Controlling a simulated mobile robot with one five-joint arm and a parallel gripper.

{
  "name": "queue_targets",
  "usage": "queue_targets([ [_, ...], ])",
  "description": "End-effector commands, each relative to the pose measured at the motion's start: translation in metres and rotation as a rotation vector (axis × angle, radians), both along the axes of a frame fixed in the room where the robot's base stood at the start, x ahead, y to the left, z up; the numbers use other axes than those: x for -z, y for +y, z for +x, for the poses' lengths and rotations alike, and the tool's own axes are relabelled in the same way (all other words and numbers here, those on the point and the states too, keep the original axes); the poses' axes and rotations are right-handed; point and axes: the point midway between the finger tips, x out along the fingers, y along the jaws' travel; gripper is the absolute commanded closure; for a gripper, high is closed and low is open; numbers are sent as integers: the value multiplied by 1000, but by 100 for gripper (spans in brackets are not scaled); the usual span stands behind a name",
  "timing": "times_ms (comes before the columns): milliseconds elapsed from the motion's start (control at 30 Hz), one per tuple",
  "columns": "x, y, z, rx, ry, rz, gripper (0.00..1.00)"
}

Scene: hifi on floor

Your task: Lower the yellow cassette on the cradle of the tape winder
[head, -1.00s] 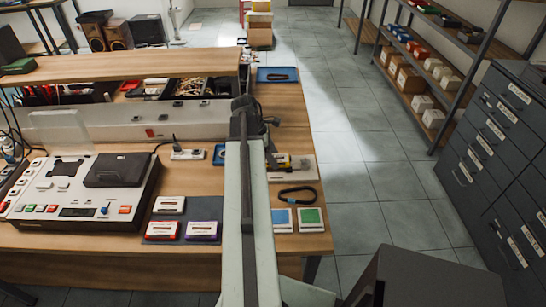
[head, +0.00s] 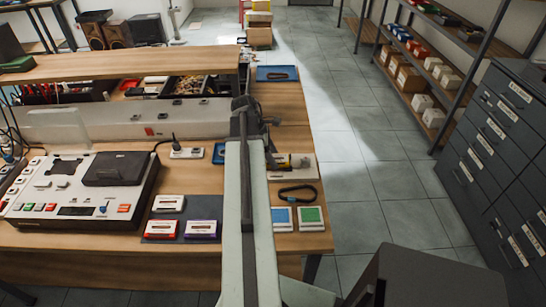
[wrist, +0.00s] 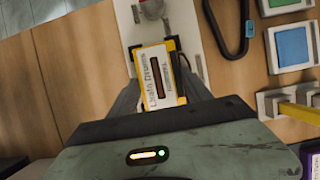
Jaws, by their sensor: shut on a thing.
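The yellow cassette (wrist: 160,76) has a white label with dark lettering and a dark window. My gripper (wrist: 158,88) is shut on it, with dark fingers on either side, in the wrist view. The cassette is over the white base of the tape winder (wrist: 186,28), which has a round grey knob and small metal posts. In the head view, the winder (head: 304,174) is at the table's right edge, and a bit of yellow shows beside my arm. The cradle is mostly hidden under the cassette, and I cannot tell whether they touch.
A black loop (head: 298,194) and two cards, blue (head: 282,218) and green (head: 311,218), lie in front of the winder. A cassette deck (head: 75,190) and several cassettes on a dark mat (head: 205,208) are to the left. Bare wood surrounds the winder's left side.

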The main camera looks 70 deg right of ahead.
Motion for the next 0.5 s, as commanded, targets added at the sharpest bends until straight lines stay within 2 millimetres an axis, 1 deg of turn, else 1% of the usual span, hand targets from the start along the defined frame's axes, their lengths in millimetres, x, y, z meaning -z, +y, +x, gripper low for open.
queue_targets([
  [500, 6, 0, 0, 0, 0, 0, 83],
])
